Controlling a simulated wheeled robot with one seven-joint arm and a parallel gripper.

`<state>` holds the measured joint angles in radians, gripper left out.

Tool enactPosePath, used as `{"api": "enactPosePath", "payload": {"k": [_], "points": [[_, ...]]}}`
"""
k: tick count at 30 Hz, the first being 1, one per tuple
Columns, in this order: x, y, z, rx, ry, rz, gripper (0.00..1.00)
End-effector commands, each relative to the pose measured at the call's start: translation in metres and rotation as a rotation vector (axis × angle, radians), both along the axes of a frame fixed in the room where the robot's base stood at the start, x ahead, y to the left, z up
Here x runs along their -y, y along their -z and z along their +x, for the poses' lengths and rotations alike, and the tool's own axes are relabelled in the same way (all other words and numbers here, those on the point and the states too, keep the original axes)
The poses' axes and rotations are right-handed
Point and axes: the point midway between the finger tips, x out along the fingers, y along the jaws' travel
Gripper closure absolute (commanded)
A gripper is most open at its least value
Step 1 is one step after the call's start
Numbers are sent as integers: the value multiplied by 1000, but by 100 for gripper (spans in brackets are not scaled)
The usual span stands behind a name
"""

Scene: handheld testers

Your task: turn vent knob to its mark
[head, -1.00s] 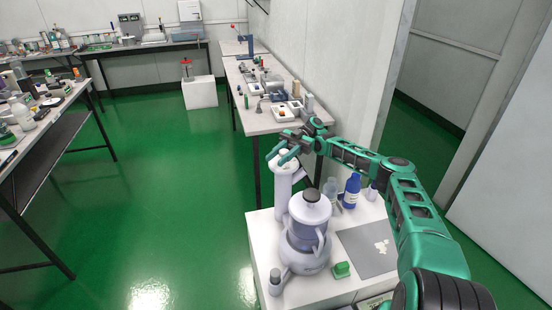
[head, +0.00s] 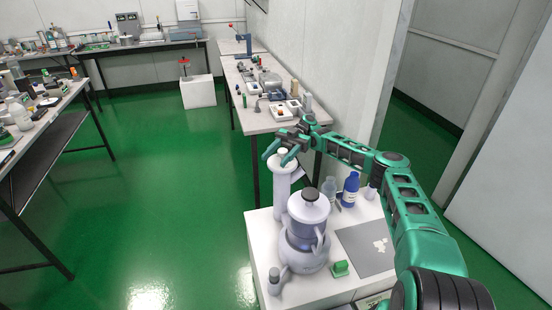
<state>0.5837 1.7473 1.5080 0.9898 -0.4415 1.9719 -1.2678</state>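A white separator-like apparatus (head: 304,240) stands on the white bench, with a round tank and a tall white column (head: 282,188) at its left rear. A small pale knob (head: 282,152) tops the column; it looks like the vent knob, but I cannot make out its mark. A black cap (head: 311,195) sits on the tank lid. My gripper (head: 276,157) is at the column top, its green fingers spread, one on each side of the pale knob. The fingers look open, with a gap at the left finger; contact on the right is unclear.
Blue (head: 350,189) and clear (head: 328,188) bottles stand right of the column under my arm. A cluttered long table (head: 250,108) runs behind.

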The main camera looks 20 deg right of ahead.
Motion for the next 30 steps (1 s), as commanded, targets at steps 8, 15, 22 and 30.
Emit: {"api": "enactPosePath", "payload": {"k": [8,15,22,30], "points": [[1,-5,0,1,0,-1,52],[0,-43,1,0,-2,-1,52],[-37,-66,-23,0,-5,-1,52],[-75,-93,-48,-1,-3,-2,52]]}}
